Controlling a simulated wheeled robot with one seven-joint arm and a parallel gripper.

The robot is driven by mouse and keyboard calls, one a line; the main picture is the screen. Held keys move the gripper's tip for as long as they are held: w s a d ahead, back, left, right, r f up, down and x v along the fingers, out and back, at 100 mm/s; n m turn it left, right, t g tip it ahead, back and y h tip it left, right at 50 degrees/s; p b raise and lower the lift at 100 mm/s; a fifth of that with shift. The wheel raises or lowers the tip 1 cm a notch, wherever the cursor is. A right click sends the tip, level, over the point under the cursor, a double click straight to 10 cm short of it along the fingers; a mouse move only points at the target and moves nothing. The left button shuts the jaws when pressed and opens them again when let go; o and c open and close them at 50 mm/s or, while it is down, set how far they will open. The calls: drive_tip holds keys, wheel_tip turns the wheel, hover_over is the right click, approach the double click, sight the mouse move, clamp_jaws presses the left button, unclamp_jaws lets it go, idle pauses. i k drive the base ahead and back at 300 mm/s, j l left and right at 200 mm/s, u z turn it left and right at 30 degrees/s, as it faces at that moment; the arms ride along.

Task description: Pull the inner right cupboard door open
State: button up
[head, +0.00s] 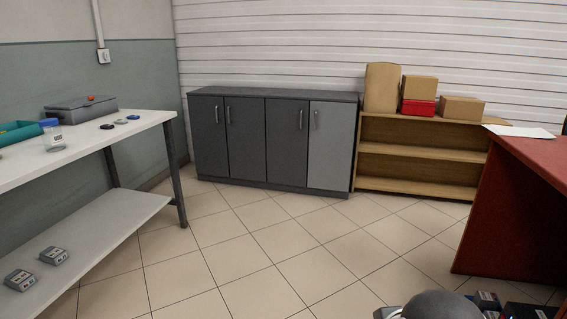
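The low dark grey cupboard (272,94) stands against the back wall, with four doors side by side, all shut. The inner right door (286,150) is the third from the left, dark grey, with a vertical bar handle (300,119) near its upper right edge. The outer right door (332,155) is lighter grey, its handle (316,119) at its upper left. The two left doors (209,145) (246,148) are dark, with handles near their shared edge. My gripper is not in view; a rounded grey part at the bottom edge looks like my arm.
Open tiled floor (260,250) lies before the cupboard. A white workbench (110,140) with a lower shelf stands on the left. A wooden shelf (420,155) carrying boxes adjoins the cupboard's right. A red desk (515,210) is at the right.

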sight(287, 119)
drive_tip(key=i+z, duration=0.3)
drive_tip(key=i, duration=1.4)
drive_tip(key=i+u, duration=0.35)
drive_tip(key=i, duration=0.15)
drive_tip(key=i+u, duration=0.35)
drive_tip(key=i, duration=0.15)
drive_tip(key=i+l+u, duration=0.7)
drive_tip(key=i, duration=0.2)
drive_tip(key=i+j, duration=0.05)
drive_tip(key=j, duration=0.05)
